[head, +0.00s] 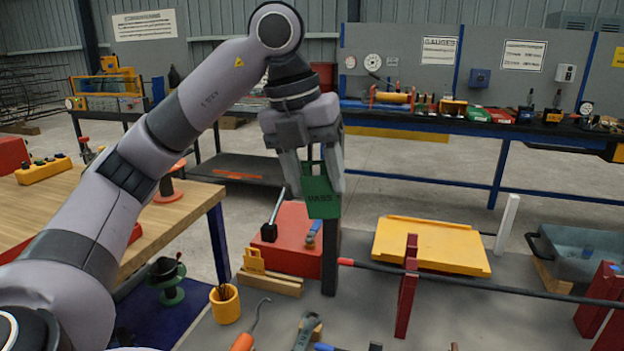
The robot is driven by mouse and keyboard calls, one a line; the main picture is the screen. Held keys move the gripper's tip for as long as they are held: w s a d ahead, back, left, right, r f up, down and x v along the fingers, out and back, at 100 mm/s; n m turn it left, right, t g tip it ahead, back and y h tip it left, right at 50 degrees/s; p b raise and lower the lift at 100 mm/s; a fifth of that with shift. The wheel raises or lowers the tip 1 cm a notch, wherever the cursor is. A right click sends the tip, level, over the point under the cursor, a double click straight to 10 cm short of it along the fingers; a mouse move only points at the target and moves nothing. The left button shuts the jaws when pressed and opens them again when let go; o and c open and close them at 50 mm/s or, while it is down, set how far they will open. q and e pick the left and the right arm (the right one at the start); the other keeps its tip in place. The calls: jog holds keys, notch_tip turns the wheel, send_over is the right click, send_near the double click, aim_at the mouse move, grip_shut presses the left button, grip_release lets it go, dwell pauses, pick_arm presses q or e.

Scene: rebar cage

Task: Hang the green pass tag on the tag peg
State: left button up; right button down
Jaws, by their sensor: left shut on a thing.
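The green pass tag (320,204) hangs in my left gripper (318,182), with dark lettering on its face. The gripper points down and is shut on the tag's upper part, which the fingers partly hide. Tag and gripper are in the air near the middle of the head view. A dark upright post (330,262) stands directly below the tag in the picture; the tag overlaps its top. I cannot make out a tag peg for certain; it may be hidden behind the tag or gripper. My right gripper is not in view.
A red box (288,240) stands left of the post, with a yellow tag (254,260) on a wooden block before it. A yellow tray (432,246) and a long dark bar (480,283) on red supports lie to the right. A yellow cup (225,305) and hand tools are in front.

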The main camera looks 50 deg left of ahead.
pick_arm(q)
jog(key=shift+w+a+f, duration=0.1)
jog(key=shift+w+a, duration=0.35)
jog(key=shift+w, duration=0.35)
jog(key=shift+w+a+f, duration=0.1)
jog(key=shift+w+a, duration=0.35)
jog(key=shift+w, duration=0.4)
jog(key=shift+w+a, duration=0.45)
jog(key=shift+w, duration=0.35)
jog(key=shift+w+a+f, duration=0.2)
jog(key=shift+w+f, duration=0.05)
jog(key=shift+w, duration=0.1)
jog(key=shift+w+a+f+p, duration=0.1)
jog(key=shift+w+f+p, duration=0.1)
jog(key=shift+f+p, duration=0.1)
jog(key=o, duration=1.1)
jog(key=p+v, duration=0.3)
jog(key=v, duration=0.4)
jog(key=shift+r, duration=0.1)
